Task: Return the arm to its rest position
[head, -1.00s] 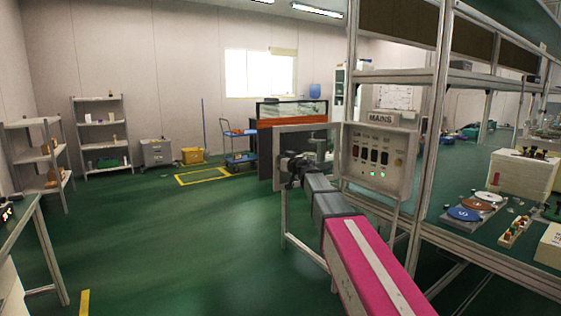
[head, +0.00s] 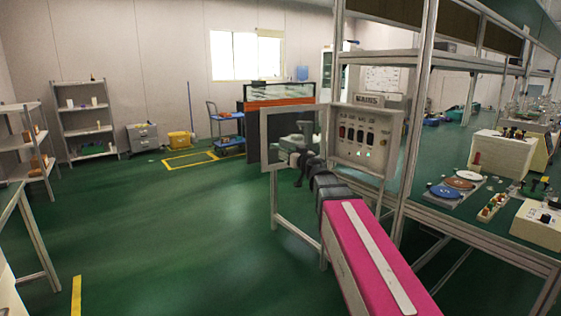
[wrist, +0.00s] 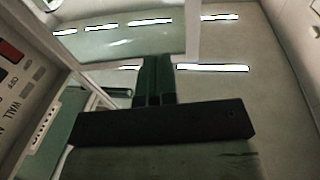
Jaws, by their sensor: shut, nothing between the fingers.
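My arm reaches forward from the lower right of the head view, with a magenta link and dark wrist parts. My gripper (head: 305,128) is at its far end, in front of the clear framed door and just left of the grey MAINS panel (head: 365,137). In the wrist view my gripper's two dark green fingers (wrist: 155,62) are together with nothing between them, pointing towards ceiling lights. The panel also shows at the left edge of the wrist view (wrist: 22,85), with a red switch. The gripper looks apart from it.
The clear framed door (head: 280,152) stands open left of the panel. A metal-framed bench (head: 480,238) with discs and boxes is at the right. Shelves (head: 88,120) stand at the far left. The green floor in the middle is clear.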

